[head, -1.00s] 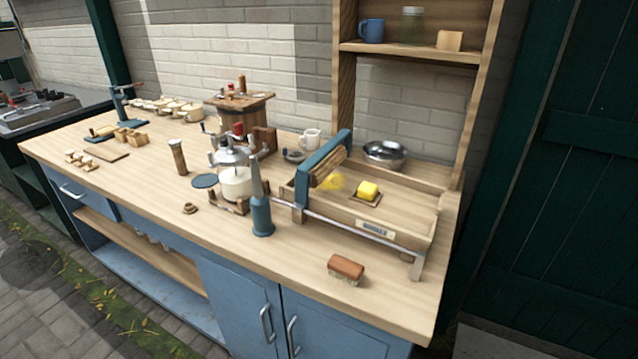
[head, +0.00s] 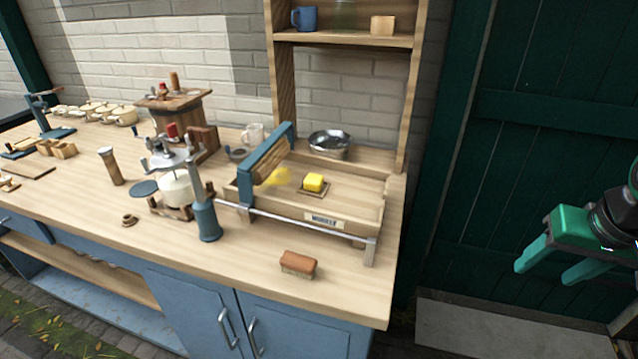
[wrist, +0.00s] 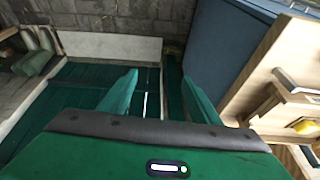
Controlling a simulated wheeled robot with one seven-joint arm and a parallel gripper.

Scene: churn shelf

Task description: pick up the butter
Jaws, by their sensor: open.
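The butter (head: 313,182) is a small yellow block on a little square board, inside a shallow wooden tray (head: 318,220) on the workbench in the head view. A blue-ended wooden piece stands across the tray's left part, with a yellow smear beside it. My green gripper (head: 543,275) is at the right edge of the head view, in front of the dark green door, well right of the bench. Its fingers are apart and empty. The wrist view shows the open fingers (wrist: 160,90) with nothing between them; a yellow thing (wrist: 306,125) shows at its right edge.
A brush (head: 299,265) lies at the bench's front edge. A blue bottle-like tool (head: 207,218) stands left of the tray, and a metal bowl (head: 330,143) behind it. An upright shelf (head: 345,40) rises at the back. The space between bench and gripper looks clear.

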